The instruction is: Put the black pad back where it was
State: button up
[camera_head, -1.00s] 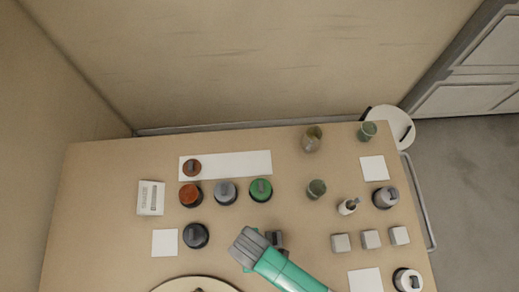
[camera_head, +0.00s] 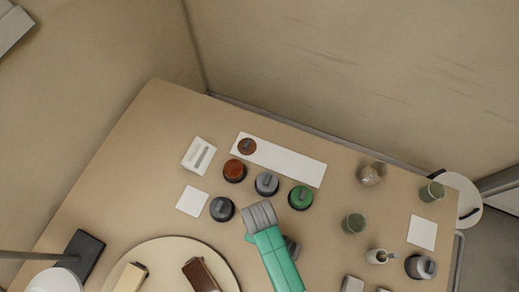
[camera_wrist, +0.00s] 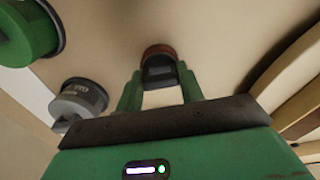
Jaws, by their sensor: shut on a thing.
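My gripper (camera_wrist: 159,72) is shut on a small dark block with a rounded reddish-brown part (camera_wrist: 158,50) at its far side. In the head view, a dark piece (camera_head: 291,246) shows beside my green arm, partly hidden by it; I cannot tell if it is the held thing. A flat black rectangular pad (camera_head: 86,252) lies at the table's left edge, partly covered by a white round object and a rod. I cannot tell whether the held block is also a black pad.
Red (camera_head: 234,171), grey (camera_head: 266,184), green (camera_head: 300,197) and dark (camera_head: 222,209) round lidded pieces stand close by. A white strip (camera_head: 290,163) lies behind them, a white square (camera_head: 192,201) at left. A round board (camera_head: 150,250) is in front. Cups stand right.

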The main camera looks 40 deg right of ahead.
jog(key=o, duration=1.1)
jog(key=shift+c, duration=0.2)
notch_tip(320, 180, up, 12)
jog(key=p, duration=0.3)
